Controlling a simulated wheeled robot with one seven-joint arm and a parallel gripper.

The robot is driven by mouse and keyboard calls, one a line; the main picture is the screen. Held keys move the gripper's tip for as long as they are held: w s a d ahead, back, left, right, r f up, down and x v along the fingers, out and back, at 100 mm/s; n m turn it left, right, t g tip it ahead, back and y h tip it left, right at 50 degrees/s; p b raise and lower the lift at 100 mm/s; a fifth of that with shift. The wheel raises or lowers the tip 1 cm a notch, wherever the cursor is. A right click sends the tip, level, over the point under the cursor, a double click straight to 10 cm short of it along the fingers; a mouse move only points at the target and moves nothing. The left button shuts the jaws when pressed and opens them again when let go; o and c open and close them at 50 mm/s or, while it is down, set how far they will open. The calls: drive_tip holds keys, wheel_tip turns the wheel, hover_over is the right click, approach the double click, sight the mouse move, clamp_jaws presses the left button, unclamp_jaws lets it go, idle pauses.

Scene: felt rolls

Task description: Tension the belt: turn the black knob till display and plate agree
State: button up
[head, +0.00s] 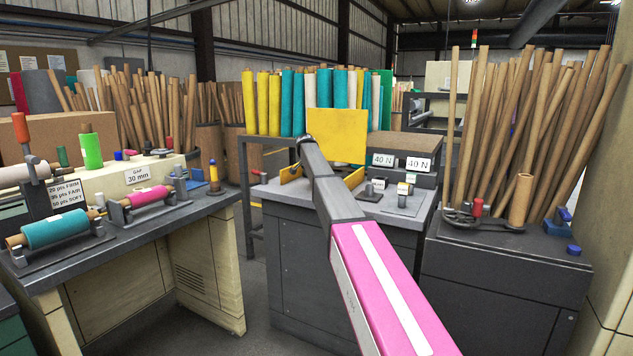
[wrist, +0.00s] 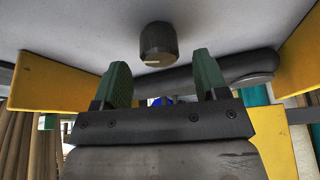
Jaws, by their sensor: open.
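The black knob (wrist: 158,43) stands on a pale grey surface in the wrist view, with a light mark on its lower face. My gripper (wrist: 163,76) is open, its two green fingers spread and empty. The knob appears beyond the fingertips, roughly centred between them; I see no contact. In the head view my arm reaches to the middle grey cabinet (head: 292,215) and hides the gripper. Two white signs on the unit there, the left one (head: 383,159) and the right one (head: 418,163), both seem to read 40 N. I cannot tell which is display or plate.
Yellow panels flank the gripper at left (wrist: 60,88) and right (wrist: 300,62). A dark rounded bar (wrist: 225,70) lies close behind the right finger. A yellow board (head: 337,136) stands on the cabinet. A left bench (head: 190,208) holds rolls; cardboard tubes (head: 530,130) stand at right.

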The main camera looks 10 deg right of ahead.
drive_tip(key=v, duration=0.8)
